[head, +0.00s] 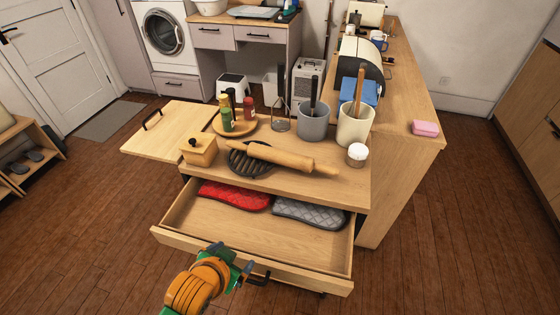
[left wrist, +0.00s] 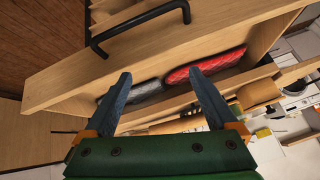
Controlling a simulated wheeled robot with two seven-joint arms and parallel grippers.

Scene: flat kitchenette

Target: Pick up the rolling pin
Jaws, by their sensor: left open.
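The wooden rolling pin (head: 275,158) lies on the cabinet top (head: 345,190) in the head view. It lies slantwise, its left part over a dark ribbed trivet (head: 245,165) and its right handle toward a white-lidded jar. My left gripper (head: 232,260) is at the front of the open drawer, nearer to me and lower than the pin. In the left wrist view, my left gripper (left wrist: 158,74) is open with nothing between its fingers. A tan shape beyond the drawer there is partly hidden, and I cannot tell whether it is the pin. My right gripper is not in view.
The open drawer (head: 255,225) juts out below the pin, holding a red mitt (head: 233,195) and a grey mitt (head: 310,213). A wooden box (head: 199,150), bottles on a round tray (head: 233,125), a grey crock (head: 313,122), a cream crock (head: 355,125) and a jar (head: 357,155) surround the pin.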

